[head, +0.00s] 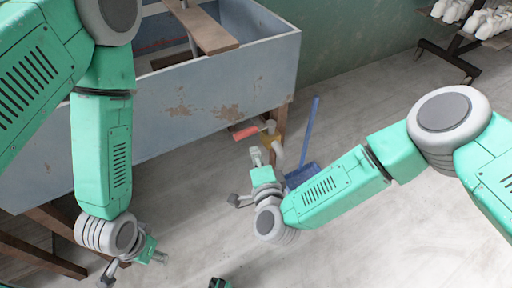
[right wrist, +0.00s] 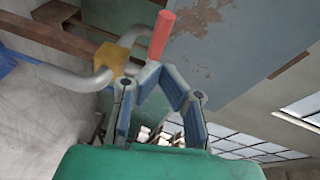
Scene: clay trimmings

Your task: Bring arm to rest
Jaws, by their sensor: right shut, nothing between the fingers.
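My right gripper (head: 256,156) reaches in from the right in the head view, near the front right corner of the grey-blue trough. In the right wrist view its fingers (right wrist: 150,72) meet at the tips, with nothing between them. Their tips overlap the lower end of a red lever (right wrist: 162,35) on a yellow valve body (right wrist: 109,61); I cannot tell whether they touch. The red lever also shows in the head view (head: 246,132). My left gripper (head: 158,257) hangs low at the left in the head view, small and partly turned away, so its jaw opening is unclear.
The large worn trough (head: 220,85) fills the upper left, with a wooden board (head: 205,28) across it. A blue dustpan (head: 302,175) and its long blue handle (head: 312,125) are close behind my right gripper. A wheeled rack (head: 450,55) stands far right. Much floor is clear.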

